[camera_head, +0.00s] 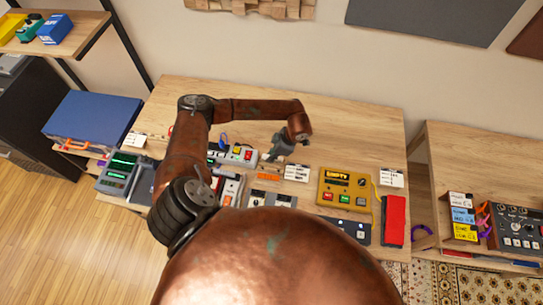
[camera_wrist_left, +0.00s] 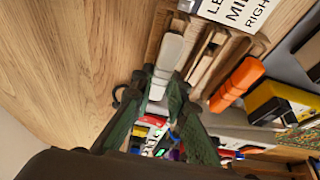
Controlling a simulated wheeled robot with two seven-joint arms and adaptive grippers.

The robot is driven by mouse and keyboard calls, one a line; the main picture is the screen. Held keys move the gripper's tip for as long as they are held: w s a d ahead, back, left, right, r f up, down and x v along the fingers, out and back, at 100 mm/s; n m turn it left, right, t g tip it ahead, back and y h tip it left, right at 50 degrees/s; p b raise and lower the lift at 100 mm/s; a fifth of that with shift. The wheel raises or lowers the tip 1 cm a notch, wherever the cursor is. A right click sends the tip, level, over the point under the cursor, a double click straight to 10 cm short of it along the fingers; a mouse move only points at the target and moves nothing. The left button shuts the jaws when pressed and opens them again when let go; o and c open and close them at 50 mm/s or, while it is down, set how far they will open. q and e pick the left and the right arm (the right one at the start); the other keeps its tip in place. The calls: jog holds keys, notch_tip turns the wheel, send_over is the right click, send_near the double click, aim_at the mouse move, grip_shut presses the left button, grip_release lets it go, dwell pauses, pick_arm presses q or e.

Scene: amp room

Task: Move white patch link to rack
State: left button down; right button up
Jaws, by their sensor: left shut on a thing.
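My left gripper (camera_head: 279,151) is over the table behind the device row; in the left wrist view its green fingers (camera_wrist_left: 163,92) are shut on the white patch link (camera_wrist_left: 167,58). The link points away from the fingers, along the left side of the wooden rack (camera_wrist_left: 208,62). I cannot tell whether it sits in a slot or just above. The rack has narrow wooden slots and a white label card (camera_wrist_left: 238,12) at its far end; the card also shows in the head view (camera_head: 297,173). My right gripper is not in view.
A yellow box marked EMPTY (camera_head: 344,190) and a red block (camera_head: 395,219) stand to the right. The table's back (camera_head: 345,125) is clear.

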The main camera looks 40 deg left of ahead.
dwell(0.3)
pick_arm(q)
jog(key=c, duration=2.1)
grip_release()
jog(key=shift+o, duration=1.4)
jog(key=shift+o, duration=0.4)
jog(key=o, duration=0.3)
jog(key=shift+o, duration=0.2)
